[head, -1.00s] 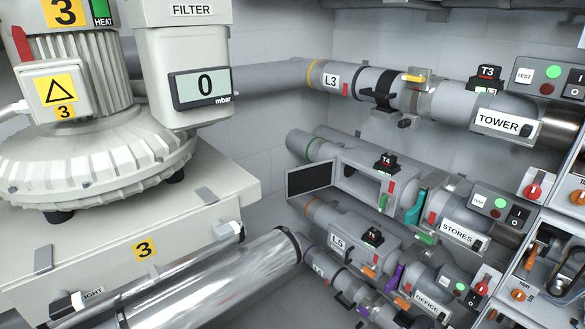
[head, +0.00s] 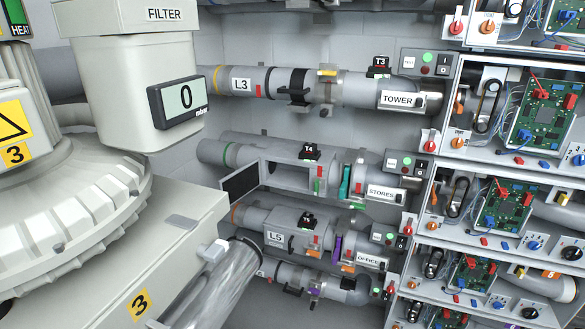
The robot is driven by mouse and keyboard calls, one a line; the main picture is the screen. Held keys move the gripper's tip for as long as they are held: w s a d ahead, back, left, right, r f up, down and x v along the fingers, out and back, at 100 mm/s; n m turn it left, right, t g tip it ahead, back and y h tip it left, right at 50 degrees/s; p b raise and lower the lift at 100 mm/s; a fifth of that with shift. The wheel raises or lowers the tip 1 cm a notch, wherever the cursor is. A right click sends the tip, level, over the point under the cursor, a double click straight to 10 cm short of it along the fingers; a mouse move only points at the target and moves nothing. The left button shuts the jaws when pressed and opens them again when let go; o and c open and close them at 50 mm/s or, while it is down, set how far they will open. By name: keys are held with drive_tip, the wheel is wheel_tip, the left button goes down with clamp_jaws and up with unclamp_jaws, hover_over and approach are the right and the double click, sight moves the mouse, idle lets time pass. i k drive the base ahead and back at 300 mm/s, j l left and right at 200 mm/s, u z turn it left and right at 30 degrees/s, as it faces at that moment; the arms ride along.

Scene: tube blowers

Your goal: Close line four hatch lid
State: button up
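The line with the green band and the T4 tag (head: 310,152) runs to the STORES label (head: 382,192) in the head view. Its hatch lid (head: 240,183) is a dark panel with a pale frame. It stands open, swung out to the left of the hatch opening (head: 285,176) in the grey box on the pipe. The opening is uncovered, with a red tab and a green tab at its right end. A teal lever (head: 345,182) stands right of the box. My gripper is not in view.
A large blower (head: 70,215) and its filter housing (head: 135,80) fill the left. A shiny pipe (head: 215,290) lies below the open lid. Line L3 (head: 240,84) runs above and L5 (head: 275,238) below. Shelves of circuit boards (head: 540,120) stand at right.

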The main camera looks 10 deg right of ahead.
sight(238, 184)
drive_tip(key=i+l, duration=0.2)
drive_tip(key=l, duration=0.15)
drive_tip(key=i+l+u, duration=0.15)
drive_tip(key=l, duration=0.2)
drive_tip(key=i+l, duration=0.25)
drive_tip(key=l, duration=0.15)
drive_tip(key=j+u, duration=0.05)
